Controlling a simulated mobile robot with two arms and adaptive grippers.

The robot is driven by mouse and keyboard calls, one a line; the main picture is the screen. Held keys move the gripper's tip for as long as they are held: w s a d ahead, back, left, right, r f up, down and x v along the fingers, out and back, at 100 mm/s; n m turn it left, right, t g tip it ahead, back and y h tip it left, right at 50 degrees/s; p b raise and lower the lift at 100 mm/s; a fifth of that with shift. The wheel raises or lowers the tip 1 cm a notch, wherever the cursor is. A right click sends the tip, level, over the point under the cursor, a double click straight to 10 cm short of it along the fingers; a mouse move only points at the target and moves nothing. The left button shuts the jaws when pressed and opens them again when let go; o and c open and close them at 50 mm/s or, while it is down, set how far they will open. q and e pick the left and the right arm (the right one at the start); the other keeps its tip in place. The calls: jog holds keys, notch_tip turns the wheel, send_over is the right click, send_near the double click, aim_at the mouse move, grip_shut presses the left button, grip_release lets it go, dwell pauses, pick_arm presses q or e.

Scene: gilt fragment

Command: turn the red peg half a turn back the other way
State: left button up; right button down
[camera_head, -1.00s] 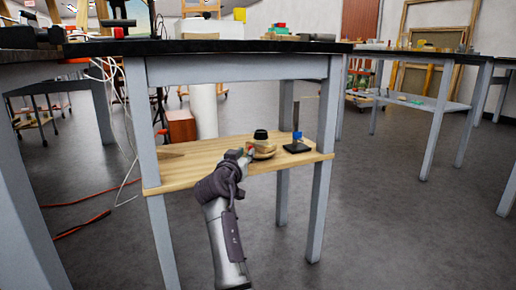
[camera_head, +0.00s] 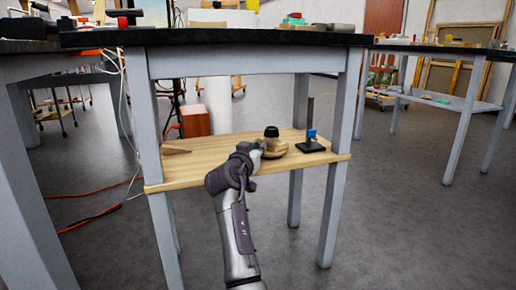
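My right gripper (camera_head: 258,151) reaches over the wooden shelf (camera_head: 205,171) under the table. Its fingertips are small and overlap the left side of a rounded wooden piece with a dark top (camera_head: 271,131). I cannot tell whether they touch it or whether they are open. I cannot make out the red peg in the head view; it may be hidden by the gripper. My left gripper is not in view.
A black stand with an upright post and blue clamp (camera_head: 312,135) is on the shelf's right side. Grey table legs (camera_head: 340,180) flank the shelf, and the dark tabletop (camera_head: 215,40) overhangs it. The shelf's left part is mostly bare, with a thin wooden piece (camera_head: 176,150).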

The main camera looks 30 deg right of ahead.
jog(key=shift+w+f+m+g+h+b, duration=0.15)
jog(key=shift+w+m+g+h+b, duration=0.3)
jog(key=shift+g+b, duration=0.2)
jog(key=shift+m+g+h, duration=0.25)
jog(key=shift+m+g, duration=0.1)
jog(key=shift+s, duration=0.1)
jog(key=c, duration=1.4)
grip_release()
jog(key=shift+c, duration=0.2)
jog(key=shift+a, duration=0.15)
jog(key=v, duration=1.1)
jog(key=shift+s+a, duration=0.2)
jog(key=shift+a, duration=0.15)
